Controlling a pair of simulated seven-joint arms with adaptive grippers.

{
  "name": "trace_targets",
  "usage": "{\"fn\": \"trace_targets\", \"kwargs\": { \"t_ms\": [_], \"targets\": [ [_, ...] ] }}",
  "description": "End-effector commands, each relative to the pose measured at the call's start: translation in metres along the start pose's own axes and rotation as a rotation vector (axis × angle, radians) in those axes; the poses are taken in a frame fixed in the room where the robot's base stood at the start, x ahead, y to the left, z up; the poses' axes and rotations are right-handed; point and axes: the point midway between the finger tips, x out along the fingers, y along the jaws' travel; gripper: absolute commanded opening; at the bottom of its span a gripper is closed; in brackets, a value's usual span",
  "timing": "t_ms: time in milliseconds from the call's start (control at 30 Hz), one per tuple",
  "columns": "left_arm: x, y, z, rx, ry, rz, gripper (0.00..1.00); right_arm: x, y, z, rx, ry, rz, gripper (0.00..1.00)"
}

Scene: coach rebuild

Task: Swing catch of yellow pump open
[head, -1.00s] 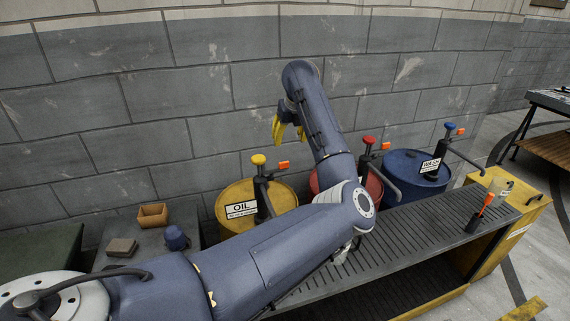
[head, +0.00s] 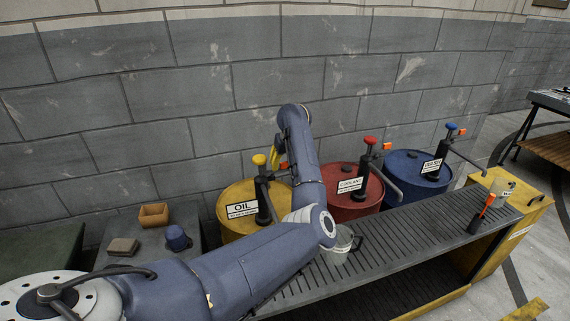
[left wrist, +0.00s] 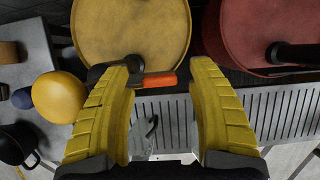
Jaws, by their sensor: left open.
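The yellow pump (head: 262,190) stands on the yellow OIL drum (head: 235,196), with a round yellow knob on top. Its small orange catch (head: 284,165) sticks out to the right just below the knob. In the left wrist view the orange catch (left wrist: 158,80) lies crosswise between the fingertips, and the yellow knob (left wrist: 58,97) is outside the left finger. My left gripper (head: 277,155) is open, above the pump and close to the catch, fingers pointing down. Contact with the catch cannot be told. My right gripper is not in view.
A red drum (head: 343,203) and a blue drum (head: 408,180) with similar pumps stand to the right.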

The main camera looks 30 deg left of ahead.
Motion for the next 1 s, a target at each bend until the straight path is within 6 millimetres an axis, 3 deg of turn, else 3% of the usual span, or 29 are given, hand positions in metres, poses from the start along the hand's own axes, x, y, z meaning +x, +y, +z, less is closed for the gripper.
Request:
{"fn": "trace_targets", "kwargs": {
  "t_ms": [433,900,1000],
  "targets": [
    [0.0047,0.0004,0.0002,0.0,0.0,0.0,0.59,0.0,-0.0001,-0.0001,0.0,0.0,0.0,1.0],
    [0.0045,0.0003,0.0003,0.0,0.0,0.0,0.04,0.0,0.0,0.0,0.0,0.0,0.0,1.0],
    [0.0042,0.0004,0.0007,0.0,-0.001,0.0,0.0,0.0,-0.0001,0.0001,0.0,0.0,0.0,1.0]
  ]
}}
